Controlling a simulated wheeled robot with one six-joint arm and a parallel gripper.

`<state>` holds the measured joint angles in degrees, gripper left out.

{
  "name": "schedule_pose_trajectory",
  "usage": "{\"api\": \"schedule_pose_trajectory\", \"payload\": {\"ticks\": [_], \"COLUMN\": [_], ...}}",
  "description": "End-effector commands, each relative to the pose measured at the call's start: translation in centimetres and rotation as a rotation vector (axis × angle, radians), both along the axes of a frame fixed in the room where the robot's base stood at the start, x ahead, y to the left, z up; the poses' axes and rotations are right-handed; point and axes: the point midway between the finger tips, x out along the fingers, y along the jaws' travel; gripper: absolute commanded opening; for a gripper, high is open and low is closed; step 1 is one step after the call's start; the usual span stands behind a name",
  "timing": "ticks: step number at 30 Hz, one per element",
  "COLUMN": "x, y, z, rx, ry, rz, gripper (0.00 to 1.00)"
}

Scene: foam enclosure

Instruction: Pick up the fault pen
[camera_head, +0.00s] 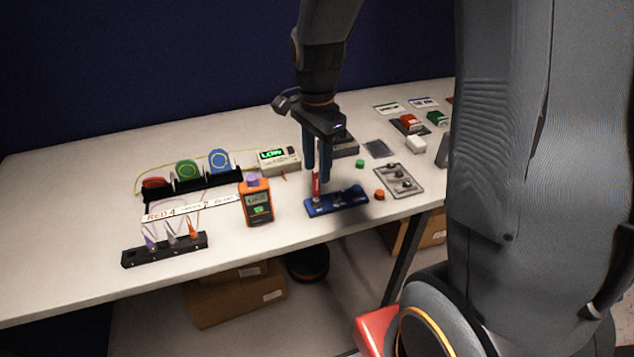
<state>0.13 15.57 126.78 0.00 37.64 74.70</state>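My gripper (318,174) points straight down over the blue stand (347,202) near the table's front edge. A slim red pen-like piece (316,186) stands upright at the stand's left end, between or just behind my fingertips. The two fingers are a little apart; I cannot tell whether they touch the red piece. A black rack (140,258) at the front left holds several pen-like pieces, with purple, pale and orange (193,230) tips. No readable label shows which piece is the fault pen.
An orange handheld meter (257,208) stands left of the blue stand. A box with a green display (279,161) and a reel rack (205,182) lie behind. A grey plate with knobs (400,181) and a small orange cap (379,194) are to the right. The table's far left is clear.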

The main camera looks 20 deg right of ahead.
Motion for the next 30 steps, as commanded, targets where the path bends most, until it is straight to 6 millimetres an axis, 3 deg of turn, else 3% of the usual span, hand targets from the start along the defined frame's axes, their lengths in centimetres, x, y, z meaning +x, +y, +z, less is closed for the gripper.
{"api": "schedule_pose_trajectory", "payload": {"ticks": [12,22,28,30], "x": [-0.4,-0.3,-0.3,-0.3], "y": [0.2,0.1,0.1,0.1], "z": [-4.4,-4.9,-4.9,-4.9], "rx": [0.0,0.0,0.0,0.0], "ry": [0.003,0.0,0.0,0.0], "rz": [-0.002,-0.003,-0.004,-0.004], "gripper": [0.36,0.36,0.03,0.0]}}
